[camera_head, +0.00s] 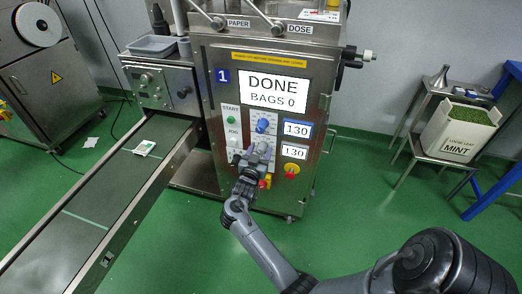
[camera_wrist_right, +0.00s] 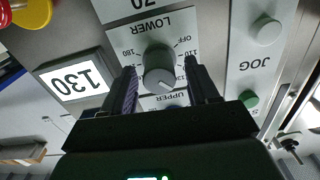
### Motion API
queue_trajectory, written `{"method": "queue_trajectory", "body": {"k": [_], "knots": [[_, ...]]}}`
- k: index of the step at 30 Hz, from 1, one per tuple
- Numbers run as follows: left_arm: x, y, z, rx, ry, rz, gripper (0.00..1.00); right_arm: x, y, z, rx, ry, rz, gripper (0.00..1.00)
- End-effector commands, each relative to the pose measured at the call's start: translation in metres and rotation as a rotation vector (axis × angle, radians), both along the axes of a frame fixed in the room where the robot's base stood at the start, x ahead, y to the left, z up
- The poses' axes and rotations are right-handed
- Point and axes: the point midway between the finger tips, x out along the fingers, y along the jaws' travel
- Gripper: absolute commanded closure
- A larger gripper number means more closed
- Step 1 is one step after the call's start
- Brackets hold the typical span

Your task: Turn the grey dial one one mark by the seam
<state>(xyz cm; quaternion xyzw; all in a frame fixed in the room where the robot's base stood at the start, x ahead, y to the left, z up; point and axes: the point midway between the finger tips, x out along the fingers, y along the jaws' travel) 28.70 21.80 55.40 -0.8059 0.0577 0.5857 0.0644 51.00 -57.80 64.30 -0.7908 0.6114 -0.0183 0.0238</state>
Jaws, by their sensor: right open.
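The grey dial (camera_wrist_right: 159,66) shows in the right wrist view, which looks upside down, on a pale plate marked LOWER. A scale with OFF, 110, 130 and 180 rings it. A light pointer line on its face is turned toward the 130 side. My right gripper (camera_wrist_right: 162,82) is open, with one finger on each side of the dial; I cannot tell whether they touch it. In the head view the right gripper (camera_head: 257,155) is in front of the panel and hides much of the dial. My left gripper is not in view.
A blue dial (camera_head: 264,124) sits above the grey one. Two displays (camera_head: 297,130) read 130, and a screen (camera_head: 272,92) reads DONE, BAGS 0. The green START button (camera_head: 231,120), JOG button and red-yellow emergency stop (camera_head: 292,170) are close by. A conveyor (camera_head: 120,185) runs at left.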

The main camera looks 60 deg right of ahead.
Motion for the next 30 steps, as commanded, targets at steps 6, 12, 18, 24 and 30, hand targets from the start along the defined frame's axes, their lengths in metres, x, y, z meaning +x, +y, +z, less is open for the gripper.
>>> {"method": "queue_trajectory", "body": {"k": [6, 12, 18, 24, 30], "knots": [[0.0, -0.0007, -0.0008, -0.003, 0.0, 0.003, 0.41, 0.0002, -0.0013, 0.0003, 0.0, 0.0, 0.0, 0.41], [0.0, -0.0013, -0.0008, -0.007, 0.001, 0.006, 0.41, 0.0002, -0.0012, 0.0003, 0.0, 0.0, 0.0, 0.51], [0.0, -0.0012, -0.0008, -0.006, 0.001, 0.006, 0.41, 0.0002, -0.0012, 0.0003, 0.0, 0.0, 0.0, 0.82], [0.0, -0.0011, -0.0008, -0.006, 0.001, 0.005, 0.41, 0.0002, -0.0013, 0.0006, -0.001, -0.001, 0.0, 0.96], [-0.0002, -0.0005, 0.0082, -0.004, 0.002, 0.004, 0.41, -0.0003, -0.0014, 0.003, 0.029, -0.105, -0.002, 0.96]]}}
